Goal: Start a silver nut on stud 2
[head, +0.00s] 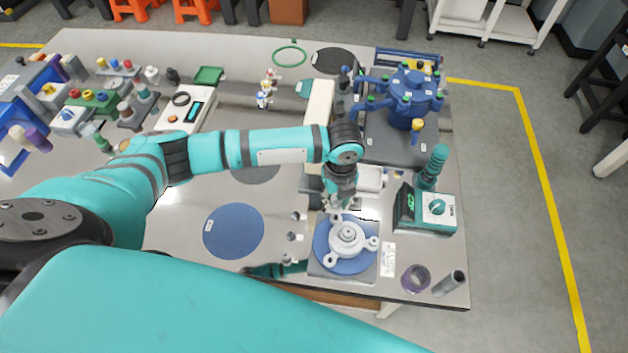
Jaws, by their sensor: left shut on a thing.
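My left gripper (340,205) reaches down from above, just over the far edge of a round fixture. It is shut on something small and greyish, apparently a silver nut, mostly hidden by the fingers. The fixture has a pale three-lobed flange (348,238) on a blue disc (325,259), set on a grey square plate (316,268). The lobes at left front and right are in the open; the far side is partly covered by the gripper. Stud numbers are too small to read. I cannot tell whether the nut touches a stud.
A teal-and-black device with a dial (437,207) stands right of the fixture. A purple ring (415,279) and a grey tube (450,283) lie near the front right corner. A blue pump-like body (408,98) stands behind. A flat blue disc (233,231) lies left.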

